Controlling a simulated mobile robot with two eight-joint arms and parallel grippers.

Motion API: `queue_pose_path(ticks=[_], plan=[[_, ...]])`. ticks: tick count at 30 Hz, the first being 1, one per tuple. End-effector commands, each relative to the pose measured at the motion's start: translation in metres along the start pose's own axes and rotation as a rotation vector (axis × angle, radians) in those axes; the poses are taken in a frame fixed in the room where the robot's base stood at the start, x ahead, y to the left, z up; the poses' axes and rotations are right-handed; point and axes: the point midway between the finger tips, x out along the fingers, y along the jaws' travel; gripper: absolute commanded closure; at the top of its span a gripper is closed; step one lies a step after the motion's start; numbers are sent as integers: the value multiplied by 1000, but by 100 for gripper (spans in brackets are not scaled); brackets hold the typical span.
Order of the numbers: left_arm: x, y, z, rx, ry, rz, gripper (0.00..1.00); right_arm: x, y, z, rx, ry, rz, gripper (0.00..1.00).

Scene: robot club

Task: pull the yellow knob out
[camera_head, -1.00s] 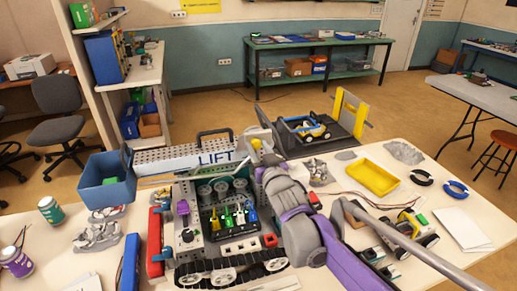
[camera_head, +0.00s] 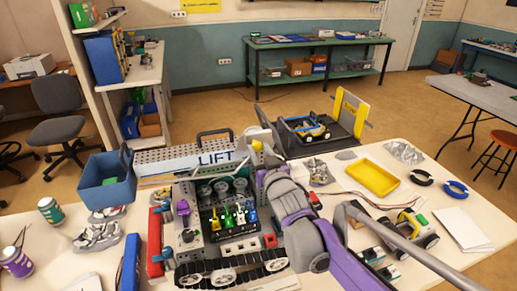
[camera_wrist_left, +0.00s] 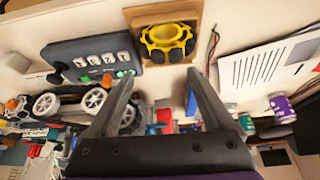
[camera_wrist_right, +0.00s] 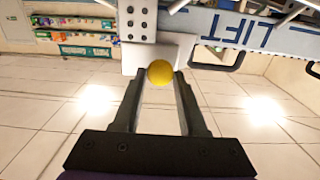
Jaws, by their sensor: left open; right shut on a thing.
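The yellow knob (camera_head: 257,145) is a small round ball at the right end of the grey perforated beam marked LIFT (camera_head: 180,162). In the right wrist view the knob (camera_wrist_right: 160,72) sits between my right fingertips, in front of a light grey plate. My right gripper (camera_wrist_right: 163,77) is shut on the knob; the fingers partly cover its sides. I cannot tell whether there is a gap between knob and plate. My left gripper (camera_wrist_left: 160,78) is open and empty in the left wrist view, with table items beyond its fingers.
The beam is on a tracked machine with coloured levers (camera_head: 230,218). A blue bin (camera_head: 107,185) stands at its left. A grey platform (camera_head: 325,140) with a small vehicle lies behind right. A yellow tray (camera_head: 373,175) and white paper (camera_head: 462,228) lie further right. Floor shows below the knob.

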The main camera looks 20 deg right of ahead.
Motion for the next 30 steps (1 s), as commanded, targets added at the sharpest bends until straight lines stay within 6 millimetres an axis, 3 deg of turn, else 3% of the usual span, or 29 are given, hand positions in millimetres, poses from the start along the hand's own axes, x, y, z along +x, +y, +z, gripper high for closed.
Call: queue_pose_path(ticks=[3, 11, 12, 16, 26, 30], plan=[[-1, 0, -1, 0, 1, 0, 15, -15, 0, 0, 0, -1, 0, 100], [-1, 0, -1, 0, 1, 0, 15, -16, 0, 2, 0, -3, 0, 100], [-1, 0, -1, 0, 1, 0, 15, -16, 0, 2, 0, -3, 0, 53], [-1, 0, -1, 0, 1, 0, 15, -16, 0, 1, 0, -2, 0, 30], [-1, 0, -1, 0, 1, 0, 15, -17, 0, 1, 0, -1, 0, 30], [0, 0, 0, 0, 0, 0, 15, -30, 0, 0, 0, -1, 0, 30]])
